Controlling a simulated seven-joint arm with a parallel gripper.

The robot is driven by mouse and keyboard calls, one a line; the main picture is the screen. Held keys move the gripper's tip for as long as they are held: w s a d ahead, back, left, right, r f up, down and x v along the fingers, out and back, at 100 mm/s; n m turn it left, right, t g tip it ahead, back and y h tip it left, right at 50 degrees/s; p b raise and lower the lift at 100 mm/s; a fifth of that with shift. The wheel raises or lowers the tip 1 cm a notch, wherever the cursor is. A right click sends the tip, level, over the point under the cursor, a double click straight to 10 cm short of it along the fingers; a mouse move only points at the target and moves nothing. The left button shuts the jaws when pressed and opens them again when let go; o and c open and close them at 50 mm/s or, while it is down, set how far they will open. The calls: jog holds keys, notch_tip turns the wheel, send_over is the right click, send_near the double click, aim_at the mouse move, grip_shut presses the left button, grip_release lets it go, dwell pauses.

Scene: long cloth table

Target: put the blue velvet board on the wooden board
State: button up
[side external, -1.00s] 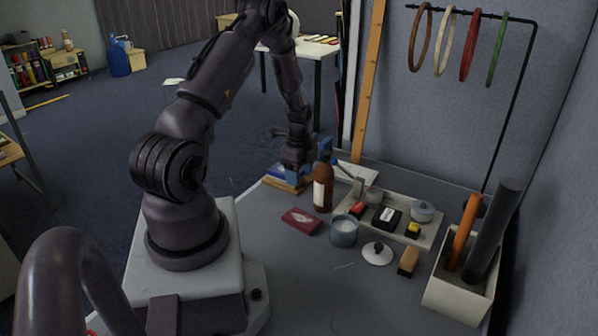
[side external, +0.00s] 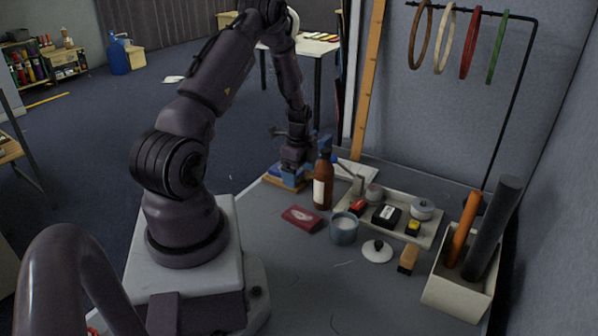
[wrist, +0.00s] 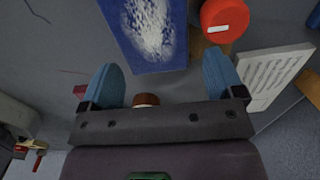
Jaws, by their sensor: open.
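The blue velvet board (wrist: 147,30), dark blue with a white speckled smear, lies at the top of the wrist view. A blue patch that looks like it shows beside my gripper in the side view (side external: 274,169). The wooden board (side external: 287,185) shows as a tan edge below that patch. Wood also shows beside the blue board in the wrist view (wrist: 199,46); the blue board appears to lie on or over it, but the contact is hidden. My gripper (wrist: 165,78) is open and empty, its blue fingers apart and the blue board's near edge just beyond them.
A brown bottle (side external: 323,185) stands close to my gripper. A red box (side external: 300,219), a grey cup (side external: 344,229) and a tray (side external: 428,236) of small items lie nearby. A red round container (wrist: 224,18) is near the blue board.

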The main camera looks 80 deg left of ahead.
notch_tip(320, 180, up, 13)
dwell(0.4)
jog(key=s+d+r+n+t, duration=0.1)
jog(key=d+r+n+t, duration=0.1)
jog(key=d+r, duration=0.4)
jog(key=s+d+r+n+t, duration=0.1)
jog(key=d+r+n, duration=0.3)
jog(key=d, duration=1.2)
jog(key=s+d+r+n+t, duration=0.2)
jog(key=s+d+r+n, duration=0.1)
jog(key=d+r, duration=0.7)
jog(key=shift+s+d+t, duration=0.25)
jog(key=shift+d+t, duration=0.05)
jog(key=shift+d, duration=0.35)
